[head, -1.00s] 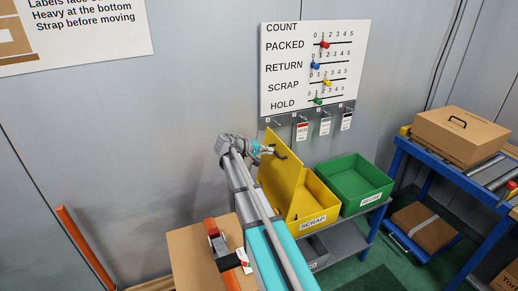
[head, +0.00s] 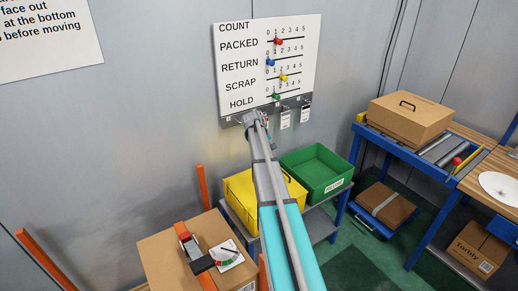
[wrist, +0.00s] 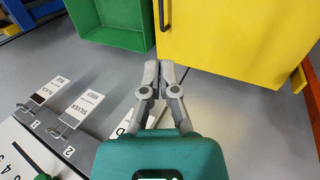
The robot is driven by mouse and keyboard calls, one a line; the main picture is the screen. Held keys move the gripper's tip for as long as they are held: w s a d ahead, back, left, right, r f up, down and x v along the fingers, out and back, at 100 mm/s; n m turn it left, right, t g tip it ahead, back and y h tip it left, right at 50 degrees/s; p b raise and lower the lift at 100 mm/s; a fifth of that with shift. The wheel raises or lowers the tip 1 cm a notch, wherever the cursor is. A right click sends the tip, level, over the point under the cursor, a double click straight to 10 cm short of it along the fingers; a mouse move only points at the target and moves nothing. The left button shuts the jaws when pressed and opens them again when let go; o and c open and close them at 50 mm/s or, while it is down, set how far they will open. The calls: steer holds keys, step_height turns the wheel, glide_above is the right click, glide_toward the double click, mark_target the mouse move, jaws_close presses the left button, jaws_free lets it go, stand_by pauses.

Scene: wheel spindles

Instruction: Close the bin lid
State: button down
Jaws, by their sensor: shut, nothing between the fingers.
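The yellow bin (head: 240,190) stands on a grey rack, partly hidden behind my arm in the head view. Its yellow lid (wrist: 235,35) fills the upper right of the wrist view as a broad flat face, with a dark handle (wrist: 161,12) at its left edge. The lid no longer stands upright and lies down over the bin; whether it is fully seated I cannot tell. My gripper (wrist: 163,66) is shut and empty, its fingertips by the lid's lower left corner in the wrist view. Contact is not clear. In the head view my arm mostly hides the gripper.
A green open bin (head: 318,172) sits right of the yellow one. The count board (head: 268,60) with hanging tags (head: 285,118) is on the wall close to my wrist. A carton with a tape dispenser (head: 195,250) stands front left, a blue-framed bench (head: 420,165) to the right.

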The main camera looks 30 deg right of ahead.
steer(key=d+f+y+b, duration=0.4)
steer(key=d+f+b, duration=0.25)
steer(key=f, duration=0.25)
steer(key=y+b, duration=0.1)
steer(key=b, duration=0.4)
glide_above(286, 177)
steer(key=a, duration=0.1)
steer(key=f, duration=0.5)
steer(key=shift+w+f, duration=0.3)
steer(key=shift+w, duration=0.05)
steer(key=shift+d+f+b, duration=0.2)
steer(key=shift+f+b, duration=0.6)
steer(key=shift+b, duration=0.25)
steer(key=shift+s, duration=0.1)
steer(key=shift+s, duration=0.15)
steer(key=shift+d+r, duration=0.1)
steer(key=shift+d+r+p, duration=0.1)
steer(key=shift+r+p, duration=0.25)
steer(key=shift+p, duration=0.1)
steer(key=r+p, duration=0.3)
steer(key=shift+w+d+r+p, duration=0.15)
steer(key=shift+w+r+p, duration=0.1)
steer(key=shift+r+p, duration=0.05)
step_height(286, 177, up, 9)
steer(key=d+p, duration=0.2)
steer(key=p, duration=0.7)
steer(key=shift+r, duration=0.15)
